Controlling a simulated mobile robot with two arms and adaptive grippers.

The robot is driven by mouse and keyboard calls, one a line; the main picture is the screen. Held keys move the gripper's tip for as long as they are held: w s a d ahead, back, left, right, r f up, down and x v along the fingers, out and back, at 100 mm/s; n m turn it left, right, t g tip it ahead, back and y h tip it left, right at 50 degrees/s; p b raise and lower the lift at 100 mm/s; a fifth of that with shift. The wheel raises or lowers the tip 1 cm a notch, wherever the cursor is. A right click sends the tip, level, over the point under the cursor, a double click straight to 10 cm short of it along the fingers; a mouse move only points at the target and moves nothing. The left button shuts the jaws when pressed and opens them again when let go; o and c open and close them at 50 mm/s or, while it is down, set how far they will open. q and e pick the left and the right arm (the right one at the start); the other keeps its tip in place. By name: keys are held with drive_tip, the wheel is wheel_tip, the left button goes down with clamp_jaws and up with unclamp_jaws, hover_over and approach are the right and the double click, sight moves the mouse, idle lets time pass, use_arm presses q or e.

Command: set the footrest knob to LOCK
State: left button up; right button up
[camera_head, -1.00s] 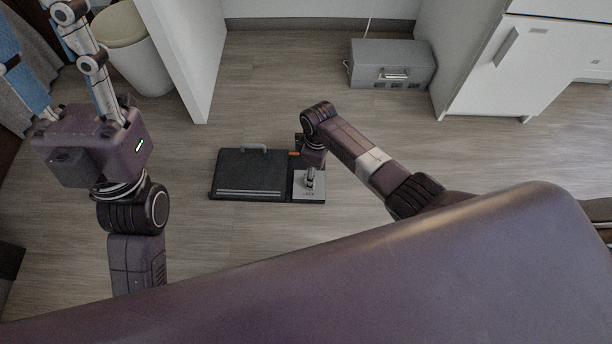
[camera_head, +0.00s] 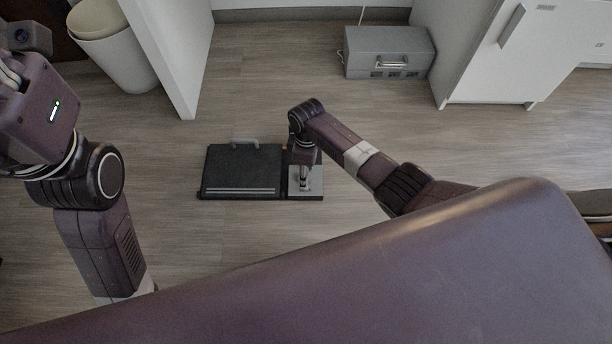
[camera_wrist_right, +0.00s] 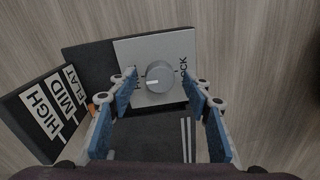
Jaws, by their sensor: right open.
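The round grey knob (camera_wrist_right: 160,77) sits on a light plate (camera_wrist_right: 122,52) of the footrest (camera_head: 242,171), which lies on the floor. In the right wrist view its short white mark points left, away from the partly covered LOCK label (camera_wrist_right: 183,72) on the right. The label on the left is mostly hidden by a finger. My right gripper (camera_wrist_right: 159,84) is open, with its blue-padded fingers on either side of the knob; contact is unclear. In the head view the right gripper (camera_head: 304,182) is over the plate. My left gripper's fingers are cut off at the left edge.
A panel (camera_wrist_right: 51,102) marked HIGH, MID and FLAT stands beside the footrest, with an orange piece (camera_wrist_right: 101,97) near it. A grey box (camera_head: 388,53), a white bin (camera_head: 112,45) and a white cabinet (camera_head: 510,60) stand farther back. The floor around the footrest is clear.

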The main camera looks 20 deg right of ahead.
drive_tip(key=shift+f, duration=0.3)
drive_tip(key=c, duration=1.2)
drive_tip(key=shift+o, duration=0.2)
drive_tip(key=shift+r, duration=0.1)
